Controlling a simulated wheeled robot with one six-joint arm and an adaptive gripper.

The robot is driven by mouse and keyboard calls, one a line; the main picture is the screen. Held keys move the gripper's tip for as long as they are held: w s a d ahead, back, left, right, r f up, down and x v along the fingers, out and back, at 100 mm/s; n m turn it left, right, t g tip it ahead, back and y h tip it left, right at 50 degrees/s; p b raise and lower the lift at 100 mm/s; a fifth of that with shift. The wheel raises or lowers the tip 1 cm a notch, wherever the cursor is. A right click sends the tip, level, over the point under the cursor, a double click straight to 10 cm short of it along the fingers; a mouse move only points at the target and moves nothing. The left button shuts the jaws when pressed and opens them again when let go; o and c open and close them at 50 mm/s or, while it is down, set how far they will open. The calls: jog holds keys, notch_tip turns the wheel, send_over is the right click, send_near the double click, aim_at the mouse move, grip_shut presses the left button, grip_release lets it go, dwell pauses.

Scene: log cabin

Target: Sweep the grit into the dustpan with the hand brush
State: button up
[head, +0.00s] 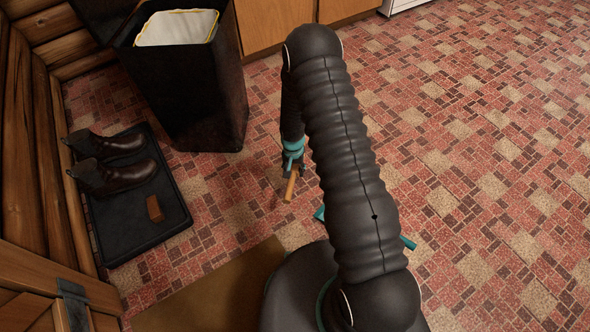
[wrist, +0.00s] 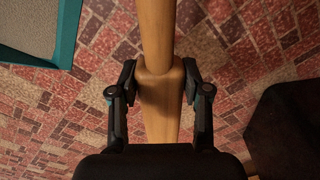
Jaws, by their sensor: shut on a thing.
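My gripper (head: 292,168) is shut on the wooden handle of the hand brush (head: 290,189), low over the tiled floor. In the wrist view the pale wooden handle (wrist: 157,30) runs between both fingers of my gripper (wrist: 159,78). The brush's bristles cannot be made out. The dustpan (head: 319,213) is mostly hidden behind my arm in the head view; only teal bits show. In the wrist view its teal rim (wrist: 66,35) and grey inside lie at the upper left, apart from the handle. I cannot pick out the grit against the patterned floor.
A black bin (head: 195,95) with a pale liner stands behind and left of my gripper. A boot tray (head: 125,235) with dark boots (head: 112,178) and a brown block (head: 155,208) lies at the left wall. A brown mat (head: 205,297) lies in front. The right floor is clear.

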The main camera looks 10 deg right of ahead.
jog(key=shift+f+b, duration=1.95)
jog(key=shift+f, duration=2.25)
jog(key=shift+w+d+f+p, duration=0.15)
jog(key=shift+w+d+p, duration=0.1)
jog(key=shift+d, duration=0.25)
jog(key=shift+w+d+f+p, duration=0.1)
jog(key=shift+w+d, duration=0.1)
jog(key=shift+d, duration=0.25)
jog(key=shift+w+d, duration=0.25)
jog(key=shift+d, duration=0.4)
jog(key=shift+w+d+r+p, duration=0.15)
jog(key=shift+d+p, duration=0.1)
jog(key=shift+p, duration=0.15)
jog(key=shift+a+f, duration=0.1)
jog(key=shift+f, duration=0.1)
jog(key=a, duration=0.1)
jog(key=s+a+b, duration=0.1)
jog(key=a, duration=0.1)
jog(key=shift+s+a, duration=0.15)
jog(key=shift+a, duration=0.05)
jog(key=shift+s+a+r, duration=0.1)
jog(key=shift+a+r, duration=0.1)
jog(key=shift+r, duration=0.1)
jog(key=shift+d+r+p, duration=0.1)
jog(key=shift+r+p, duration=1.8)
jog(key=shift+r, duration=2)
